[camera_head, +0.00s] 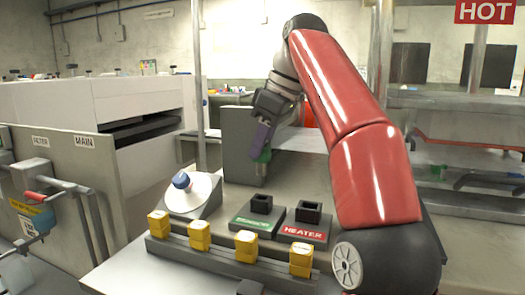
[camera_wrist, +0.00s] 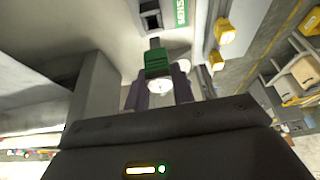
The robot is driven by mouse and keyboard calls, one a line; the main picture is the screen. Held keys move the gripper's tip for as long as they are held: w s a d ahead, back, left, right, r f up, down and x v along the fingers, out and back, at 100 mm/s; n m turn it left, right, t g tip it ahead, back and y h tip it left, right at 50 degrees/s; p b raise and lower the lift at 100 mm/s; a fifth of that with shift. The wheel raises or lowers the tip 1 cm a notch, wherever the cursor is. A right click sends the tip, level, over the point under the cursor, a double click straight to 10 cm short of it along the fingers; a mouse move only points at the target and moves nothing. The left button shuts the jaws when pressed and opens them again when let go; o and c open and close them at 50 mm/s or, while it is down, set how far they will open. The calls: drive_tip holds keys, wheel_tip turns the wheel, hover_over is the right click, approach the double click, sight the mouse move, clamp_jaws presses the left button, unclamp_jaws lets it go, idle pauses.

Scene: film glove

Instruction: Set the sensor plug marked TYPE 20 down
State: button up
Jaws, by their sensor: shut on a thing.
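The sensor plug is a green block with a dark end; in the wrist view the plug (camera_wrist: 157,62) sits between my fingertips (camera_wrist: 158,86). In the head view the plug (camera_head: 264,156) shows small below my gripper (camera_head: 262,142), which is shut on it and points down over the grey bench. No TYPE 20 marking can be read. A green-labelled base (camera_head: 255,222) with a black socket (camera_head: 261,204) stands below and in front of the plug. In the wrist view a dark socket (camera_wrist: 150,14) beside a green label (camera_wrist: 181,12) lies beyond the plug, apart from it.
A red HEATER base (camera_head: 303,233) with a black socket (camera_head: 308,212) stands right of the green one. Several yellow blocks (camera_head: 246,245) line a grey rail in front. A white disc with a blue knob (camera_head: 182,181) is left. A metal post (camera_head: 199,80) rises behind.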

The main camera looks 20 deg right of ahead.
drive_tip(key=shift+s+d+r, duration=0.2)
drive_tip(key=shift+s+r, duration=0.05)
drive_tip(key=shift+r, duration=0.2)
drive_tip(key=shift+f, duration=0.1)
